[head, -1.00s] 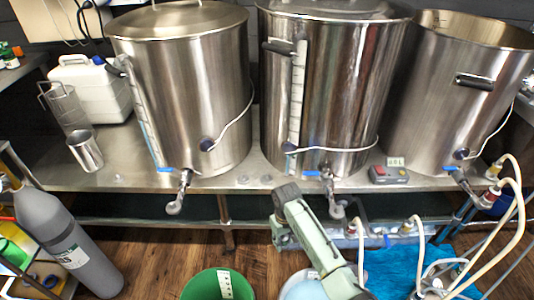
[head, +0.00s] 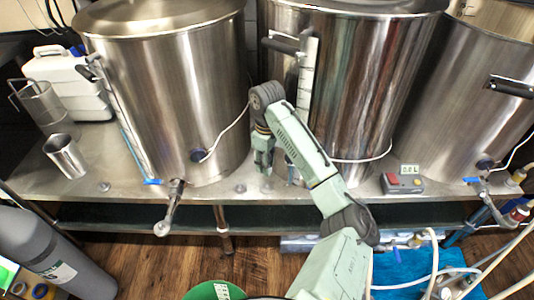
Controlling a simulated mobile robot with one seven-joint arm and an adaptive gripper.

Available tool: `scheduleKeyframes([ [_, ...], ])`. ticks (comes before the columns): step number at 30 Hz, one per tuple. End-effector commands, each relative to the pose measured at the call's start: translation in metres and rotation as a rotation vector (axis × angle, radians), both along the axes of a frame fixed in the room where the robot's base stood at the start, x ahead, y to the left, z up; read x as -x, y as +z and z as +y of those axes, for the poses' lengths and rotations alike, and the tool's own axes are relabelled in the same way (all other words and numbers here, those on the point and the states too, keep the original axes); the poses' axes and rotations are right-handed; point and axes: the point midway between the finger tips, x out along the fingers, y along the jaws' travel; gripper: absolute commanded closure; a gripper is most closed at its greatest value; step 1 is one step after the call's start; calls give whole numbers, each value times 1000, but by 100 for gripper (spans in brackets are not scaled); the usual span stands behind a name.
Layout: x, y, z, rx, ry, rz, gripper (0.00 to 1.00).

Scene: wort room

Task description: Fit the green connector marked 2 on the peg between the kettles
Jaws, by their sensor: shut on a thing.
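My gripper (head: 262,168) is low over the steel bench, in the gap between the left kettle (head: 165,100) and the middle kettle (head: 350,85). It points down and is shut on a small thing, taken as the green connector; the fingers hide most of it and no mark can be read. A small clear peg (head: 240,188) stands on the bench in the gap, just left of the gripper. Another small clear fitting (head: 266,184) shows right below the fingertips. I cannot tell whether the held thing touches it.
A red-and-grey control box (head: 402,183) sits on the bench at right. Kettle taps, such as the left one (head: 173,205), jut over the front edge. A steel cup (head: 66,157) stands at left. A white cable (head: 228,135) runs along the left kettle.

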Motion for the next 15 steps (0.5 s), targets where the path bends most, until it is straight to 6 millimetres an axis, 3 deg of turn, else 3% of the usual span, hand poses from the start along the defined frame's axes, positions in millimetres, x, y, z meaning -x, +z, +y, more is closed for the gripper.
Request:
scheduleKeyframes([
  [8, 0, -13, 0, 0, -1, 0, 100],
  [15, 0, -36, -1, 1, -1, 0, 100],
])
